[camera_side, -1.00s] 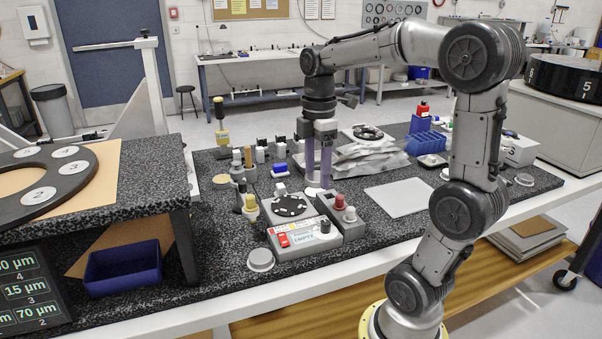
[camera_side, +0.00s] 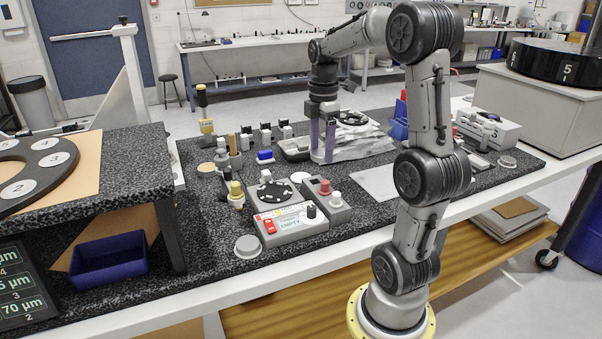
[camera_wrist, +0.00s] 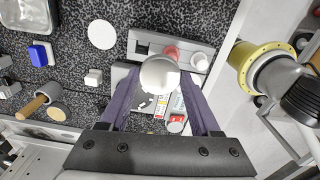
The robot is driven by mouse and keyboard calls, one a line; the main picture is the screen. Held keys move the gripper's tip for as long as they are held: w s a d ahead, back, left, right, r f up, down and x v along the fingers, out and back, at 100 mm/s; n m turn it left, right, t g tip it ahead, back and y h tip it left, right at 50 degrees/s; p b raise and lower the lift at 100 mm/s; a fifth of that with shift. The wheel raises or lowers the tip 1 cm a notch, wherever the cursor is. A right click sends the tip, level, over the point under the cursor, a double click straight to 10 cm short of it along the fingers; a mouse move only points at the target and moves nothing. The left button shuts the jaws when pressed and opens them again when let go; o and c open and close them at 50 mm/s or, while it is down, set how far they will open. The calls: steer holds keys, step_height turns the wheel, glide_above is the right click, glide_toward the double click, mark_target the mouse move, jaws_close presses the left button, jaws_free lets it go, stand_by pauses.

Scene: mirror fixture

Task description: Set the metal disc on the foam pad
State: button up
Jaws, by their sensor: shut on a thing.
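My gripper (camera_wrist: 160,85) is shut on a round, pale metal disc (camera_wrist: 160,72), which sits between its two purple-grey fingers in the wrist view. In the side view my gripper (camera_side: 322,158) is above the bench behind the control box, and the disc is too small to make out. A flat, light grey square sheet (camera_side: 372,184) lies on the bench to the right of my gripper; it may be the foam pad, but I cannot tell. A white round patch (camera_side: 299,177) lies on the bench left of my gripper; it also shows in the wrist view (camera_wrist: 102,34).
A control box (camera_side: 290,225) with a red switch and knobs stands in front of my gripper, with a black spotted disc (camera_side: 274,193) behind it. Crumpled silvery bags (camera_side: 365,143) lie behind my gripper. Several small bottles and blocks stand to the left.

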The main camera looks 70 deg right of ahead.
steer(key=w+d+f, duration=0.3)
steer(key=w+d, duration=0.2)
steer(key=d, duration=0.1)
glide_above(301, 177)
steer(key=f, duration=0.5)
steer(key=shift+s+a, duration=0.35)
steer(key=shift+w+d+f, duration=0.25)
steer(key=shift+f, duration=0.2)
steer(key=shift+w+d+f, duration=0.15)
steer(key=shift+f, duration=1.6)
steer(key=shift+f, duration=0.1)
steer(key=o, duration=1.4)
